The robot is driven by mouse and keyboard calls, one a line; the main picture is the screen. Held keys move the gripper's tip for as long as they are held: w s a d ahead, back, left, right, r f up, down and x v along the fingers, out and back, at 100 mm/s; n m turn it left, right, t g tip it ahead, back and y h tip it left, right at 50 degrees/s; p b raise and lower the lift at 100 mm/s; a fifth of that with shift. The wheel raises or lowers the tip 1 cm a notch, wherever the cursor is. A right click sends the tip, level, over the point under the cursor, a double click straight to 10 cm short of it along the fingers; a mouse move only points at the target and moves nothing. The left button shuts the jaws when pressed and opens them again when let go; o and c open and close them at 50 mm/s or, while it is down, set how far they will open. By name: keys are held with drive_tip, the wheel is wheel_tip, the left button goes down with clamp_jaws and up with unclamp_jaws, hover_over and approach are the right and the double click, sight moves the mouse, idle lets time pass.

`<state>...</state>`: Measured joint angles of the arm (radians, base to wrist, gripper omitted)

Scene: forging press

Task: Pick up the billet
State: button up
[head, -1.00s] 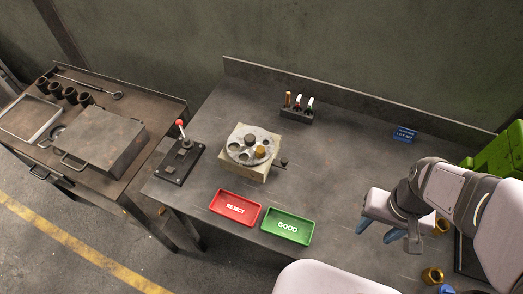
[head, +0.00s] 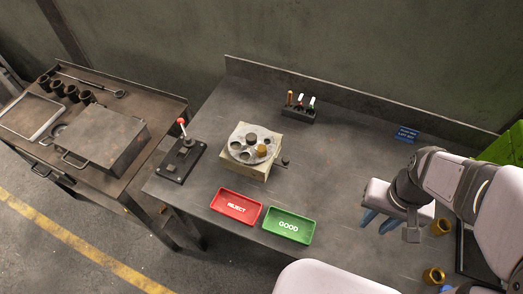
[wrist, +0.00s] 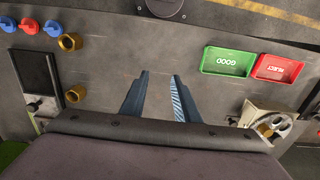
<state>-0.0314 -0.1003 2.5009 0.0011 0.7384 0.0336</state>
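No piece is labelled as the billet. One brass-coloured cylinder (head: 262,151) sits in a round plate with holes (head: 240,142) on a pale block; it also shows in the wrist view (wrist: 264,130). Two brass-coloured hollow pieces stand on the bench at the right: a farther one (head: 441,227) and a nearer one (head: 433,275). They also show at the left of the wrist view (wrist: 70,41). My gripper (head: 379,221) is above the bench, left of the hollow pieces. In the wrist view its blue fingers (wrist: 160,76) are apart with nothing between them.
A red REJECT tray (head: 236,207) and a green GOOD tray (head: 288,226) lie at the front of the bench. A red-knobbed lever (head: 181,155) stands at the left, a tool holder (head: 298,111) at the back. A green bin (head: 505,148) is at the right. The centre-right bench is clear.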

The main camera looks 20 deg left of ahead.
drive_tip(key=w+a+b, duration=0.2)
drive_tip(key=w+a, duration=0.4)
drive_tip(key=w, duration=0.2)
drive_tip(key=m+y+b, duration=0.1)
drive_tip(key=m+b, duration=0.1)
drive_tip(key=b, duration=0.1)
hover_over(262, 148)
drive_tip(key=shift+w+d+f, duration=0.2)
drive_tip(key=shift+d+f, duration=0.1)
drive_tip(key=shift+f, duration=0.35)
drive_tip(key=shift+f+p, duration=0.4)
drive_tip(key=shift+f, duration=0.65)
drive_tip(key=f+p, duration=0.1)
drive_tip(key=f, duration=0.1)
drive_tip(key=f+p, duration=0.1)
drive_tip(key=shift+s+a+f+p, duration=0.2)
drive_tip(key=shift+s+f+p, duration=0.05)
drive_tip(key=shift+f+p, duration=0.1)
drive_tip(key=shift+a+f, duration=0.1)
drive_tip(key=shift+f, duration=0.65)
drive_tip(key=shift+w, duration=0.1)
clamp_jaws()
